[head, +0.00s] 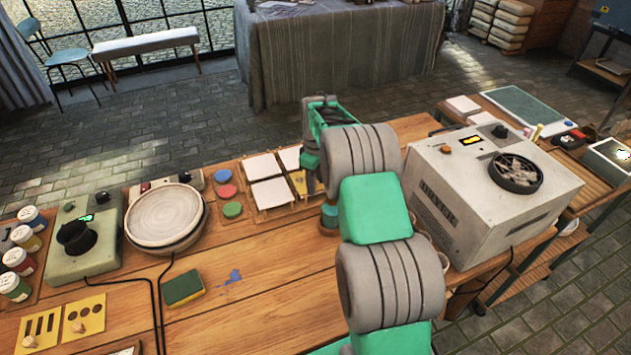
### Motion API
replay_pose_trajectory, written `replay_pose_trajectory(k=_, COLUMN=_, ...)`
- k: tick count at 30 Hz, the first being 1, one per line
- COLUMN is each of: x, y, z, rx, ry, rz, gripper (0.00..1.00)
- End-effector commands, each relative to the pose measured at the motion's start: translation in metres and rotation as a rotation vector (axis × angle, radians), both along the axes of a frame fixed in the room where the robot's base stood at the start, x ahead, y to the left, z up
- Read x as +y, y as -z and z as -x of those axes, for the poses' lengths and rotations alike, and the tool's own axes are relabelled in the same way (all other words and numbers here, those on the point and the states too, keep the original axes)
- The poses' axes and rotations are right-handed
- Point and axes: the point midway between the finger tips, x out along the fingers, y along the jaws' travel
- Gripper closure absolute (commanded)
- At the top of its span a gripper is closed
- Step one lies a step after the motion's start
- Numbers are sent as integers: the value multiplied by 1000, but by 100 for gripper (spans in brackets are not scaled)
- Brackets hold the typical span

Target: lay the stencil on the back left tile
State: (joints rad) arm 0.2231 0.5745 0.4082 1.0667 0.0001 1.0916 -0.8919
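Several white tiles sit on a wooden rack in the middle of the bench. The back left tile (263,167) is bare, and so is the front left tile (272,192). A yellow stencil (298,183) shows at the front right tile's place, partly hidden by my gripper (311,175). The back right tile (290,157) is white and partly covered from view. My gripper points down at the right side of the rack, beside the yellow stencil. Its fingertips are hidden, so I cannot tell whether it holds the stencil or whether the stencil touches the tile.
Two more yellow stencils (84,313) (40,325) lie at the front left. Paint pads (232,209) and a turntable (165,218) stand left of the rack. A large dryer box (480,200) stands on the right. A sponge (183,288) lies in front; the bench near it is mostly clear.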

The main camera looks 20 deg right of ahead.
Motion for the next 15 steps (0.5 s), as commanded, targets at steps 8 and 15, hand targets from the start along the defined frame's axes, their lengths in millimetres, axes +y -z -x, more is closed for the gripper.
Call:
replay_pose_trajectory(k=8, x=0, y=-5, z=0, rx=-1, ry=0, rz=0, gripper=56)
replay_pose_trajectory(k=15, x=0, y=-50, z=-1, rx=-4, ry=0, rz=0, gripper=56)
